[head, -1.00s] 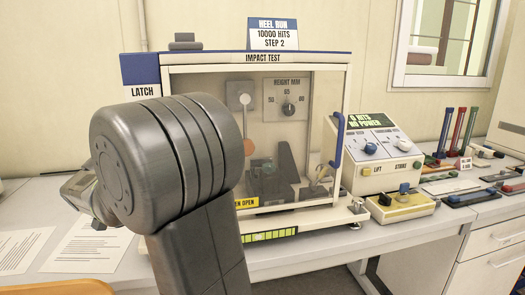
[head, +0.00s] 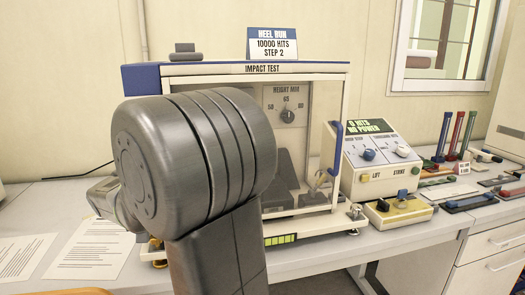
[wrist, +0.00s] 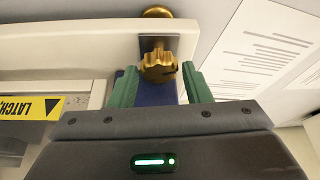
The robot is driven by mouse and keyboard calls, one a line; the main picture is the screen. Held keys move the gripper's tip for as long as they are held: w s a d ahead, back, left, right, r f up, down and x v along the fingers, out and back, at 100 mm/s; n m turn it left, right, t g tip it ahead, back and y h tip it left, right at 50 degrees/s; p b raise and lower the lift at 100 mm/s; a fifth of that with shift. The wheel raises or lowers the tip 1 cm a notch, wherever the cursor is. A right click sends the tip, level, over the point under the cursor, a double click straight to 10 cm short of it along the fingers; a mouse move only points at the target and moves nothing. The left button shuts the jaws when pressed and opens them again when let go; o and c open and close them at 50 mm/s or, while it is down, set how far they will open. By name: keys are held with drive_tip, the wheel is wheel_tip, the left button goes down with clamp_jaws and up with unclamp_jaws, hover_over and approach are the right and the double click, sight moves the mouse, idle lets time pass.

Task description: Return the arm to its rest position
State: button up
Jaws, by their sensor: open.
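My arm (head: 195,160) stands large in the middle of the head view, in front of the impact test machine (head: 235,71). Its wrist end points to the left there, and the fingers cannot be made out. In the wrist view, my gripper (wrist: 160,85) is open, with its two green fingers apart. A brass knob (wrist: 158,66) on the machine's pale frame shows between and beyond the fingertips. I cannot tell whether they touch it. Nothing is held between the fingers.
The control box (head: 383,158) and a yellow-topped switch box (head: 398,212) stand right of the machine. Printed sheets (head: 95,250) lie on the bench at the left. Several tools and coloured posts (head: 455,135) are at the far right.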

drive_tip(key=shift+w+d+n+g+y+p, duration=0.1)
drive_tip(key=shift+n+g+y+p, duration=0.3)
drive_tip(key=shift+n, duration=0.9)
drive_tip(key=shift+d+n+g+y+p, duration=0.15)
drive_tip(key=shift+n+y, duration=0.35)
drive_tip(key=shift+n, duration=0.8)
drive_tip(key=shift+r, duration=0.4)
drive_tip(key=shift+v, duration=1.4)
